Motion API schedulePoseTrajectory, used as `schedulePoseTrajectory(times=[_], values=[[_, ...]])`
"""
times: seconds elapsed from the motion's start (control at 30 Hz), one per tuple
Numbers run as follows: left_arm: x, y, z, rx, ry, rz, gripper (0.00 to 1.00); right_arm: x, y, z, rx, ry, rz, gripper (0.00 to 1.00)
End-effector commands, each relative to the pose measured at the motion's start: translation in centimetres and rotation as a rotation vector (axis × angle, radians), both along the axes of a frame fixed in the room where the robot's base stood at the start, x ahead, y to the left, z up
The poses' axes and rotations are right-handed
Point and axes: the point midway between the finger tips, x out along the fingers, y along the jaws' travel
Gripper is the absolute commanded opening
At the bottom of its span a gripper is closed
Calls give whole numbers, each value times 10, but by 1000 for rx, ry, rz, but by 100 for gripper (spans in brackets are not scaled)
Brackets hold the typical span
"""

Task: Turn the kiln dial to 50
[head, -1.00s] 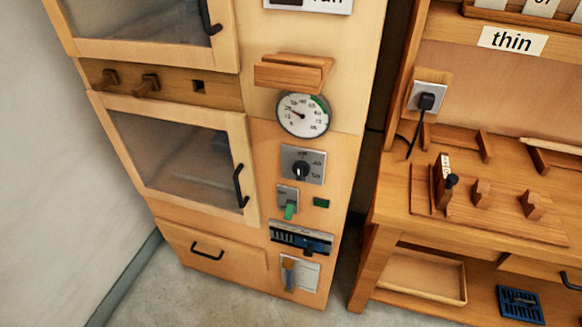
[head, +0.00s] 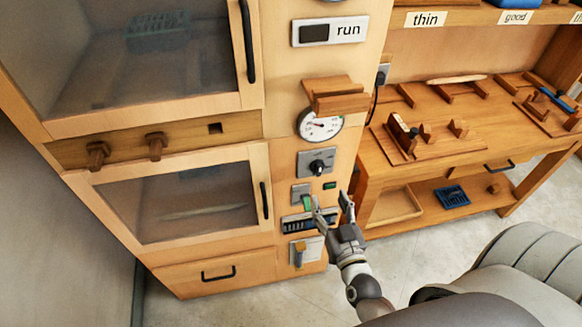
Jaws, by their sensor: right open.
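The kiln dial is a dark knob (head: 317,166) on a grey plate on the front of the wooden kiln cabinet. Its marks are too small to read now. A round white gauge (head: 320,124) sits above it, partly covered by a wooden ledge. My right gripper (head: 333,209) is open and empty, below the dial and in front of the panel's lower part. Its fingers point up toward the panel, apart from the dial. My left gripper is not in view.
A green switch (head: 307,202) and a small green light (head: 329,185) sit just below the dial. The slider strip (head: 297,224) is lower. Glass doors with dark handles (head: 264,199) are left. A workbench (head: 378,177) stands right. Floor is clear between.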

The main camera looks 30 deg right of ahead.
Motion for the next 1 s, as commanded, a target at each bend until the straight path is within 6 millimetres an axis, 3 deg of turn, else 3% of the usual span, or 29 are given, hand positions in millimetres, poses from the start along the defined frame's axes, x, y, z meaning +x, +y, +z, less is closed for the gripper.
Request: schedulePoseTrajectory(times=[0.17,0.43,0.7,1.0], values=[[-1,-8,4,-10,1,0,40,7,-5,12,-4,-22,-10,54],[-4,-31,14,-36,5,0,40,46,-14,13,-3,-22,-8,54],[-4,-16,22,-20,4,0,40,86,-23,12,-4,-20,-8,54],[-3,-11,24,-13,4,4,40,105,-28,10,-3,-18,-8,54]])
